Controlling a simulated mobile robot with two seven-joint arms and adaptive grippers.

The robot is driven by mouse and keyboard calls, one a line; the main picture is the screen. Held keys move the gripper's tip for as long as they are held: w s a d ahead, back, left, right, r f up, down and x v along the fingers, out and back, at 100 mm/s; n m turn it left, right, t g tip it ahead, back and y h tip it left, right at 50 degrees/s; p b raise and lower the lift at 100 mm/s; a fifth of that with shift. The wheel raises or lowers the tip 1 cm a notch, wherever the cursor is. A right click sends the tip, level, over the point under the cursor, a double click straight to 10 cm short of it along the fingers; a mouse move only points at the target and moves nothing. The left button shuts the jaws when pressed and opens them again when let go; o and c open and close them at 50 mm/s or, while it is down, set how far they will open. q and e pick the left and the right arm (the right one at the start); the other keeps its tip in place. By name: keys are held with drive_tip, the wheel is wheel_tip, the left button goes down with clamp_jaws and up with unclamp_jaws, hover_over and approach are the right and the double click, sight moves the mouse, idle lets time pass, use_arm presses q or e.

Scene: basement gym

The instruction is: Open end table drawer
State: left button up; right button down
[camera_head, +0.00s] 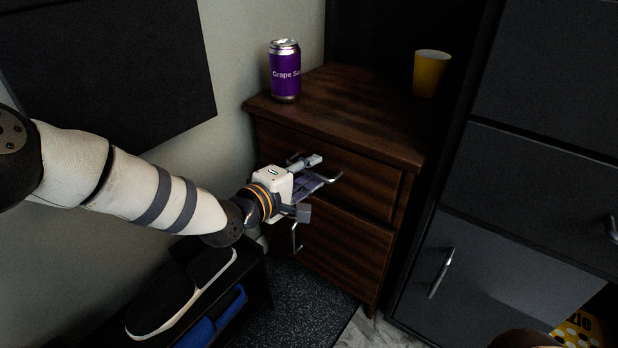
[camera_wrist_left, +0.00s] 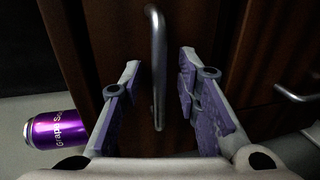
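The end table (camera_head: 386,149) is dark brown wood with two drawers, both looking closed. The upper drawer (camera_head: 377,187) has a curved metal handle (camera_head: 330,177), which also shows as an upright bar in the left wrist view (camera_wrist_left: 157,62). My left gripper (camera_head: 316,174) is in front of the upper drawer. Its two purple-padded fingers (camera_wrist_left: 158,85) are open, one on each side of the handle, with gaps to it on both sides. The lower drawer (camera_head: 345,242) has its own handle (camera_head: 296,237), seen also in the left wrist view (camera_wrist_left: 297,95). My right gripper is not seen.
A purple can (camera_head: 285,72) and a yellow cup (camera_head: 431,73) stand on the end table. A dark cabinet (camera_head: 520,195) with metal handles is close on the right. A low dark rack with shoes (camera_head: 183,290) is at the lower left, below my left arm.

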use_arm(q)
clamp_jaws()
drive_tip(key=shift+r, duration=0.1)
